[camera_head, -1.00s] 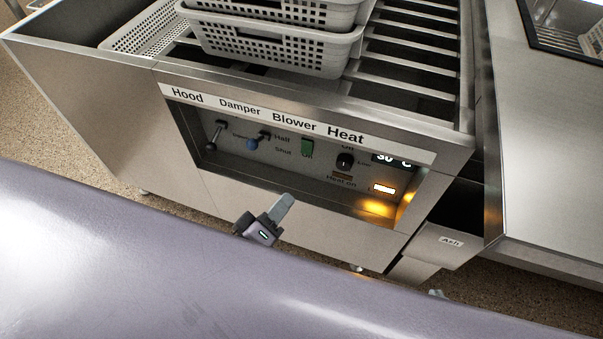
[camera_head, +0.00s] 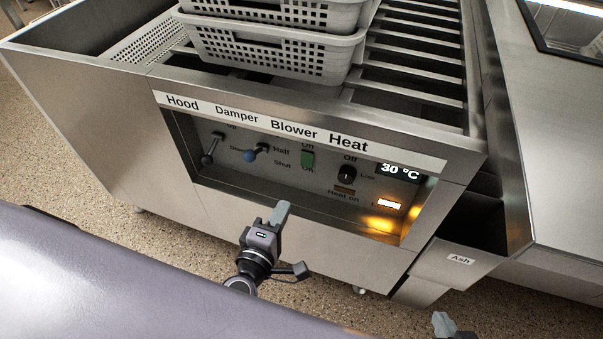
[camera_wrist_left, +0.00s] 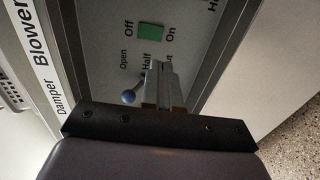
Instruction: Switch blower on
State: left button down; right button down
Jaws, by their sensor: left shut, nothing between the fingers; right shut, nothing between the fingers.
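The Blower switch (camera_head: 308,159) is a small green rocker in the recessed panel (camera_head: 250,185), with Off above it and On below it. It also shows in the left wrist view as a green rectangle (camera_wrist_left: 151,32) between the Off and On labels. Which way it is tipped I cannot tell. My left gripper (camera_head: 279,212) is shut and empty, in front of the panel and below the switch, apart from it. In the left wrist view its closed fingers (camera_wrist_left: 158,85) point toward the panel, with the switch beyond their tips. My right gripper (camera_head: 445,325) is shut, partly visible at the bottom edge.
A dark Hood lever (camera_head: 209,152) and blue Damper knob (camera_head: 256,152) are left of the switch. A black Heat knob (camera_head: 347,174), a 30 °C display (camera_head: 399,171) and a lit amber lamp (camera_head: 388,205) are right. Grey perforated baskets (camera_head: 270,50) stand on the slatted top.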

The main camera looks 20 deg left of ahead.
pick_arm(q)
jog(key=b, duration=0.2)
send_near(306, 166)
jog(key=w, duration=0.5)
jog(key=shift+w+d+f, duration=0.15)
jog(key=shift+f, duration=0.2)
jog(key=shift+w, duration=0.75)
